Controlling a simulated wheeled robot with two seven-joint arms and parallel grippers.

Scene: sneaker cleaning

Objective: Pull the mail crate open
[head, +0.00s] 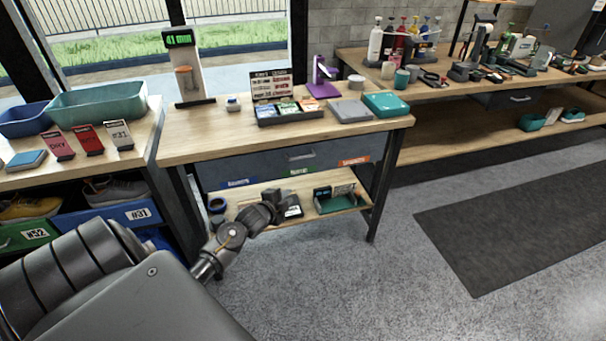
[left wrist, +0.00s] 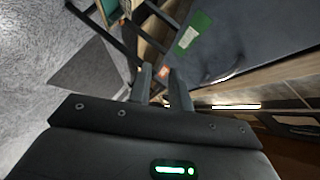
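No label reading "mail" is legible, so I cannot tell for sure which container is the mail crate. A dark grey drawer-like front (head: 260,163) with a pale bar handle (head: 301,156) sits shut under the middle bench top. My left gripper (head: 287,206) is below this front, by the lower shelf, and apart from the handle. In the left wrist view its two fingers (left wrist: 163,78) stand apart with nothing seen between them. A grey panel with a green label (left wrist: 193,34) lies beyond the fingers. My right gripper is out of view.
The lower shelf (head: 245,200) holds a dark roll and a green tray (head: 336,204). A blue crate #31 (head: 112,216) and a green crate #32 (head: 28,236) hold shoes under the left bench. The floor in front (head: 330,280) is clear.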

